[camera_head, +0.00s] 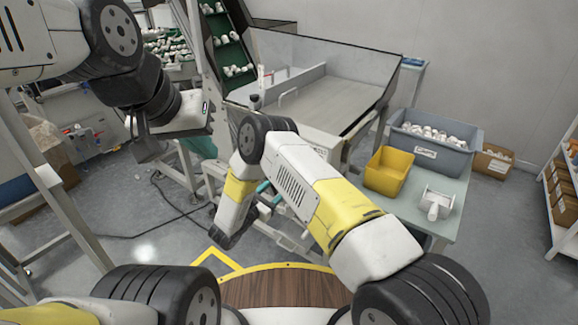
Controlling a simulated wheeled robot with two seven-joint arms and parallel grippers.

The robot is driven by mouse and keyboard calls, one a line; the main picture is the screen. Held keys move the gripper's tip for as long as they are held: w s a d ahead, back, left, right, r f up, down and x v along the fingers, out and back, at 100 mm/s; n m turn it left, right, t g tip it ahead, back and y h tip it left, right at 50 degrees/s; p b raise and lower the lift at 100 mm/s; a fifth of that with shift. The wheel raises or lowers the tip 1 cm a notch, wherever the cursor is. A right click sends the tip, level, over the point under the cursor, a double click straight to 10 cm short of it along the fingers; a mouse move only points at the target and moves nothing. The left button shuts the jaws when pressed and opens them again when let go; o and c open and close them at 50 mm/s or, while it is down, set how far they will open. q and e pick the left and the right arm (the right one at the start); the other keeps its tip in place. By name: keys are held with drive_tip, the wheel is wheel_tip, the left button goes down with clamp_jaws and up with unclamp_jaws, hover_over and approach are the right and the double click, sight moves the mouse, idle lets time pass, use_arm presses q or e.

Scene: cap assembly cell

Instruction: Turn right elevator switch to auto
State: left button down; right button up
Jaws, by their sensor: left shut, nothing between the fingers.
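The elevator (228,45), an inclined green conveyor carrying white caps, rises at the top centre behind a grey hopper (335,102). I cannot make out its switch; my arms cover part of the machine front. My left gripper (143,150) is at upper left, in front of the machine's left side. It is shut and empty. My right arm bends across the centre in front of the hopper, and its wrist end (230,236) points down. The right fingers cannot be made out.
A table at right holds a grey-blue bin (432,148) of white caps, a yellow bin (387,171) and a white scoop (437,203). A cardboard box (493,161) stands behind it. Shelving (563,190) is at far right. Dark cables lie on the floor at left.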

drive_tip(key=x, duration=0.6)
drive_tip(key=shift+w+d, duration=0.2)
drive_tip(key=shift+w, duration=0.05)
clamp_jaws()
